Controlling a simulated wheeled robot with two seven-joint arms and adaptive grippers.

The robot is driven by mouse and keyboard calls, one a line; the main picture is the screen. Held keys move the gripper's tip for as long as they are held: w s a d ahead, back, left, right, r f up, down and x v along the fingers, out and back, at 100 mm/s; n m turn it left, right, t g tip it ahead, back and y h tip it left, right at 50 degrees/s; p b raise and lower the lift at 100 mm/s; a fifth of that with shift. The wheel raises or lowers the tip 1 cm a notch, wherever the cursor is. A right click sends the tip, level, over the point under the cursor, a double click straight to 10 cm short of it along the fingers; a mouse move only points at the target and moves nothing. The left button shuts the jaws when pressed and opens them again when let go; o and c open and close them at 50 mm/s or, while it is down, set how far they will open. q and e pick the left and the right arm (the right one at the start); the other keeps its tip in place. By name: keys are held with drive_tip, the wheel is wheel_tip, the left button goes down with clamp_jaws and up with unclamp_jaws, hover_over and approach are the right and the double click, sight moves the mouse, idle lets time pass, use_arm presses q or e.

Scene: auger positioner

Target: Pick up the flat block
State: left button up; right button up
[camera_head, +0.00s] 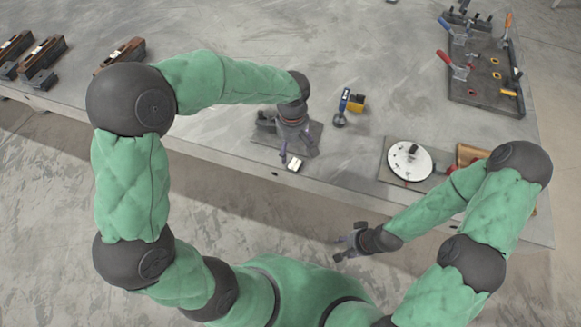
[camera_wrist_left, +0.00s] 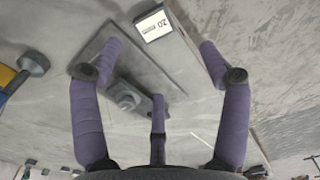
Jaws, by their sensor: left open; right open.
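A small flat block (camera_head: 295,164) with a white top lies near the table's front edge, beside a dark plate. In the left wrist view the block (camera_wrist_left: 156,24) shows dark print on its white face and sits at the plate's upper end. My left gripper (camera_head: 288,155) points down over the plate, just behind the block. Its purple fingers (camera_wrist_left: 158,60) are spread and empty, with the block beyond the fingertips. My right gripper (camera_head: 343,247) is open and empty, in front of the table edge.
The dark plate (camera_head: 262,139) carries a grey fixture (camera_wrist_left: 126,96) under my left gripper. A yellow and blue tool (camera_head: 350,104) stands to the right. Farther right are a white disc (camera_head: 410,161) on a plate and a dark clamp board (camera_head: 486,82). Brown-topped blocks (camera_head: 42,57) line the left.

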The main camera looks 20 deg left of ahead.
use_arm(q)
drive_tip(key=b, duration=0.1)
hover_over(294, 163)
drive_tip(key=f, duration=0.4)
drive_tip(key=shift+s+a+f, duration=0.2)
drive_tip(key=shift+s+a, duration=0.05)
drive_tip(key=f+b, duration=0.1)
drive_tip(key=f, duration=0.1)
drive_tip(key=f+b, duration=0.1)
drive_tip(key=f, duration=0.2)
drive_tip(key=shift+w+d+f+b, duration=0.1)
drive_tip(key=shift+w+d+b, duration=0.1)
drive_tip(key=shift+b, duration=0.1)
clamp_jaws()
